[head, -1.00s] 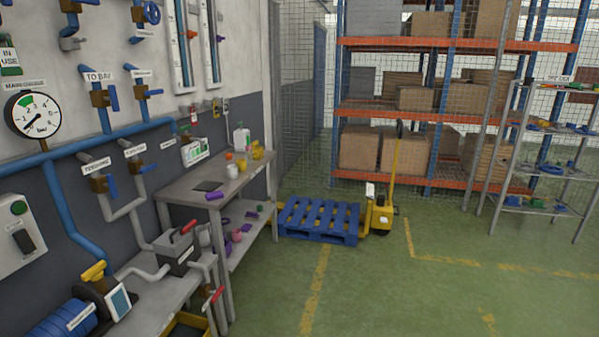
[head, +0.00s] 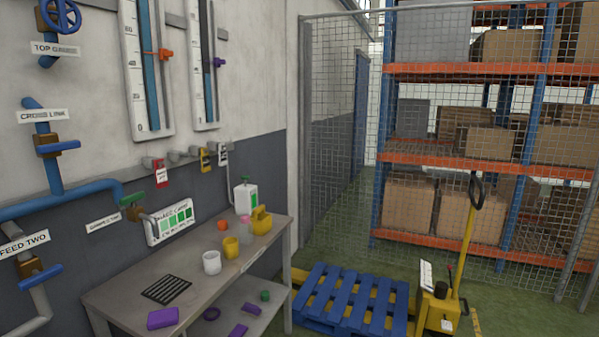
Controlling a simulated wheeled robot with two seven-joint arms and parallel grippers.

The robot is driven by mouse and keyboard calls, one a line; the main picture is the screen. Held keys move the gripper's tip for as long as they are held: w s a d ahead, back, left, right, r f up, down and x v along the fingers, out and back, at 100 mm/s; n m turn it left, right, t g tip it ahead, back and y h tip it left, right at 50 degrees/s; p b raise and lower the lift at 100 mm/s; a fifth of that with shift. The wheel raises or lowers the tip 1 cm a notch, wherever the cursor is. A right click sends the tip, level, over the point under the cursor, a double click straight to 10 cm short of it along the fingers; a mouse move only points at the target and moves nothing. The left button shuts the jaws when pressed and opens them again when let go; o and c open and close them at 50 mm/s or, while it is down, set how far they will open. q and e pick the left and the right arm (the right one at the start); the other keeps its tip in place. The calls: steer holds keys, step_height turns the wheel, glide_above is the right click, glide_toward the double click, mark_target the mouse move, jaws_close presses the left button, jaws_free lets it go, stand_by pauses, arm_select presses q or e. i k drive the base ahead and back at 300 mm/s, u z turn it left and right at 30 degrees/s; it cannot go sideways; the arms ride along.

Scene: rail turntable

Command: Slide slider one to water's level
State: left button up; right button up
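Two tall white gauge boards with scales hang on the wall, their tops cut off by the frame. The left gauge (head: 131,75) has a blue water column in its tube and an orange slider (head: 165,54) on a rod to its right. The right gauge (head: 196,85) has a darker column and a purple slider (head: 219,62) on its rod. I cannot read a label telling which is slider one, and the exact water levels are hard to make out. Neither of my grippers is in view.
A grey bench (head: 120,293) stands below the gauges, holding cups, a yellow can (head: 262,222), a white jug (head: 246,197) and a purple block (head: 162,318). Blue pipes with valves run at left. A blue pallet (head: 350,300) and yellow pallet truck (head: 438,312) stand right of the bench.

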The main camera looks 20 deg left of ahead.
mark_target(163, 54)
steer(key=i, duration=2.55)
steer(key=u, duration=2.75)
